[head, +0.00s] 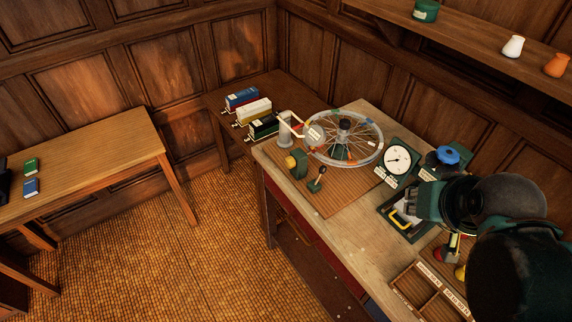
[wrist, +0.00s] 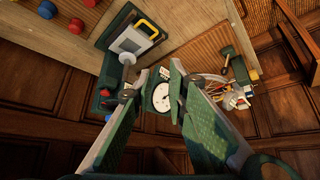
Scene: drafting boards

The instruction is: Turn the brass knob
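A yellow, brass-like knob (head: 290,162) sits on the side of a small green housing (head: 299,164) near the front-left edge of the workbench in the head view. My gripper (head: 430,200) is at the right of the bench in the head view, well apart from the knob. In the wrist view my gripper (wrist: 158,80) has its two green fingers spread, with nothing held between them. A white dial lies beyond the gap.
A black-handled lever (head: 316,180) stands just right of the housing. Behind are a spoked wheel (head: 343,138), a white-faced dial (head: 397,160) and a blue-topped device (head: 447,155). A yellow-handled device (head: 403,217) and a compartment tray (head: 424,285) lie near my arm. The bench's front-middle is clear.

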